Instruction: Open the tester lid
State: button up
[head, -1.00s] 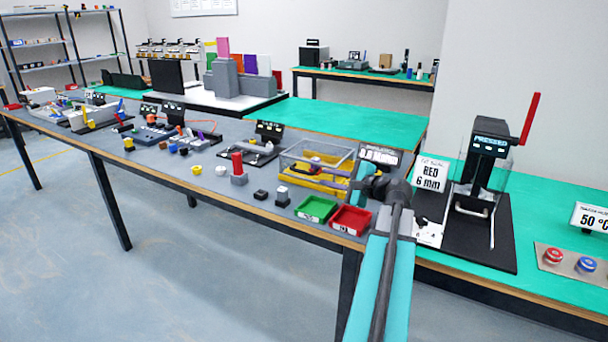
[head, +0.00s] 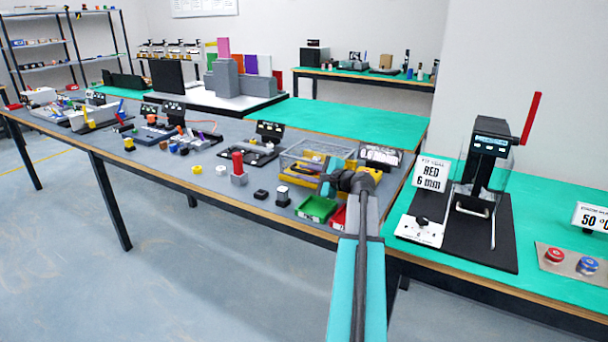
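A clear-lidded box (head: 300,153) with a yellow base stands on the grey bench; the lid looks down over the base. It seems to be the tester, but no label confirms this. A small white and black display panel (head: 381,156) stands behind it to the right. My gripper (head: 328,182) has teal fingers and is at the box's right front, overlapping it in the picture. I cannot tell whether it touches the lid. The finger gap is too small to judge, and my arm hides part of the box's right side.
A green tray (head: 316,209) and a red tray (head: 338,217), mostly hidden by my arm, lie in front of the box. A red-topped post (head: 238,166) and small black blocks stand left. A black press (head: 487,160) with a red lever stands on the right bench.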

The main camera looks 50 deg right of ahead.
jog(key=shift+w, duration=0.1)
jog(key=shift+c, duration=0.5)
grip_shut()
jog(key=shift+a+f, duration=0.1)
jog(key=shift+a, duration=0.25)
jog(key=shift+d, duration=0.3)
jog(key=shift+r, duration=0.2)
jog(key=shift+d+r, duration=0.1)
jog(key=shift+r, duration=0.05)
